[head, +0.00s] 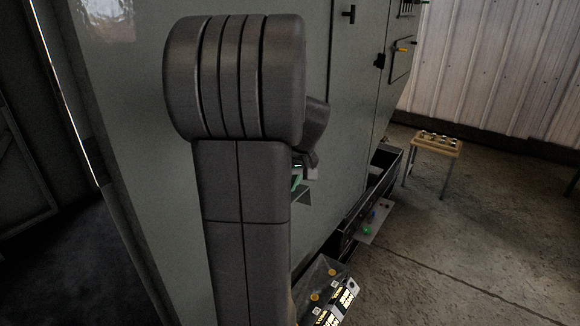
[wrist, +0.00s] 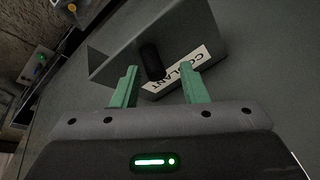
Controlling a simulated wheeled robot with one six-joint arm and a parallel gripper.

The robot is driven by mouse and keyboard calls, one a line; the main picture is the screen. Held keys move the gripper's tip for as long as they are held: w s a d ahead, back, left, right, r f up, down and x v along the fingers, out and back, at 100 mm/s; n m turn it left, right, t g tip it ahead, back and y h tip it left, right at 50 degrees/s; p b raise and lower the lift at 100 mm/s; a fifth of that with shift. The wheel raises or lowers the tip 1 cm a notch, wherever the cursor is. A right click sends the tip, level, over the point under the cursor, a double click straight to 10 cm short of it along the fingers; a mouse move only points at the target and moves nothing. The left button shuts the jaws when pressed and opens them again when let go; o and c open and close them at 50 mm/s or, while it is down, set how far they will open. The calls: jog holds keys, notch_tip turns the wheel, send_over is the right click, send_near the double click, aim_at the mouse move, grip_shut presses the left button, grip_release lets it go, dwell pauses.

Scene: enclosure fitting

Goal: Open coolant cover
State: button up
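The coolant cover (wrist: 120,50) is a grey hood-like plate standing out from the enclosure wall in the wrist view. A black cylindrical knob (wrist: 151,62) sticks out of it. A white label reading COOLANT (wrist: 180,72) lies beside the knob, partly behind it and the fingers. My gripper (wrist: 160,72) is open, its two green fingers apart with the knob between their tips. I cannot tell whether they touch it. In the head view my arm hides most of the gripper and cover; a bit of green finger (head: 297,176) shows at its right edge.
The tall grey enclosure (head: 345,120) fills the middle, with handles on its doors. A dark open trough (head: 378,190) runs along its base. A tray with lit yellow-white items (head: 338,300) sits at the bottom. A small stool (head: 437,147) stands right. The floor at right is mostly clear.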

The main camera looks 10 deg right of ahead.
jog(key=v, duration=1.2)
jog(key=shift+r+b, duration=0.2)
jog(key=shift+b, duration=0.25)
jog(key=shift+s, duration=0.1)
jog(key=p+x, duration=0.1)
jog(key=x, duration=1.2)
jog(key=shift+f, duration=0.45)
